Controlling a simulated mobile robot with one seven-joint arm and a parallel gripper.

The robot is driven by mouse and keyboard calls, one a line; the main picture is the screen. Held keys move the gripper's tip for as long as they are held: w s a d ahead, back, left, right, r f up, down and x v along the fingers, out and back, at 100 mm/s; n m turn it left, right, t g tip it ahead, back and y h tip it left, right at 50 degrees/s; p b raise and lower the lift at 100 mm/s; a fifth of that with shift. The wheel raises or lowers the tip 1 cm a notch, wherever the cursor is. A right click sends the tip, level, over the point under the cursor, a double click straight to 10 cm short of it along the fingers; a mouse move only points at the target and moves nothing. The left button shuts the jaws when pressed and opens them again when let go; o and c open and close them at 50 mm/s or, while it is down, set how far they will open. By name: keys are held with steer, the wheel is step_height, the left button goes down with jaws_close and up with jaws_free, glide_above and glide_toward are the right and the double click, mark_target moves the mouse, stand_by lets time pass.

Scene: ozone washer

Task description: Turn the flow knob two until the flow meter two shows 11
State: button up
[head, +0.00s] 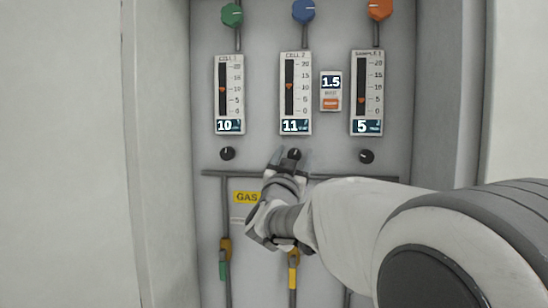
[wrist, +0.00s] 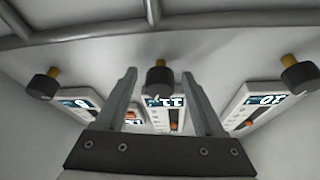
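Flow meter two, labelled CELL 2 (head: 295,92), is the middle panel in the head view and its display reads 11. Its orange marker sits a little above the 10 line. The black flow knob two (head: 294,154) is below it and also shows in the wrist view (wrist: 160,78). My gripper (head: 290,154) is at this knob, with one finger on either side. In the wrist view my gripper (wrist: 159,72) is open, with a visible gap between each fingertip and the knob. The wrist view shows the panels upside down.
The left meter (head: 229,95) reads 10 and the right meter (head: 367,92) reads 5. Their black knobs (head: 228,153) and (head: 366,156) stand on either side. A small 1.5 display (head: 331,91) is between meters. A horizontal pipe (head: 350,177) runs below the knobs.

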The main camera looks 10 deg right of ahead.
steer(key=shift+s+f, duration=0.1)
steer(key=b+v, duration=0.4)
steer(key=v, duration=1.3)
steer(key=shift+a, duration=0.15)
steer(key=s+a+f+n+g+y, duration=0.1)
steer(key=s+f+n+g+y, duration=0.25)
steer(key=f+y, duration=0.3)
steer(key=s+a+f+n+g+y, duration=0.1)
steer(key=s+f+n+g+y, duration=0.1)
steer(key=f+n+g+y, duration=0.4)
steer(key=s+d+f+m+g+h, duration=0.1)
steer(key=s+d+f+g+h, duration=0.1)
steer(key=s+d+f, duration=0.2)
steer(key=s+d+f+m+g+h, duration=0.1)
steer(key=s+d+f+g+h, duration=0.1)
steer(key=s+f, duration=0.7)
steer(key=s+d+g, duration=0.1)
steer(key=s+d, duration=0.1)
steer(key=s, duration=0.1)
steer(key=shift+f+m+g, duration=0.3)
steer(key=shift+m+g, duration=0.05)
steer(key=shift+w, duration=0.1)
stand_by(0.3)
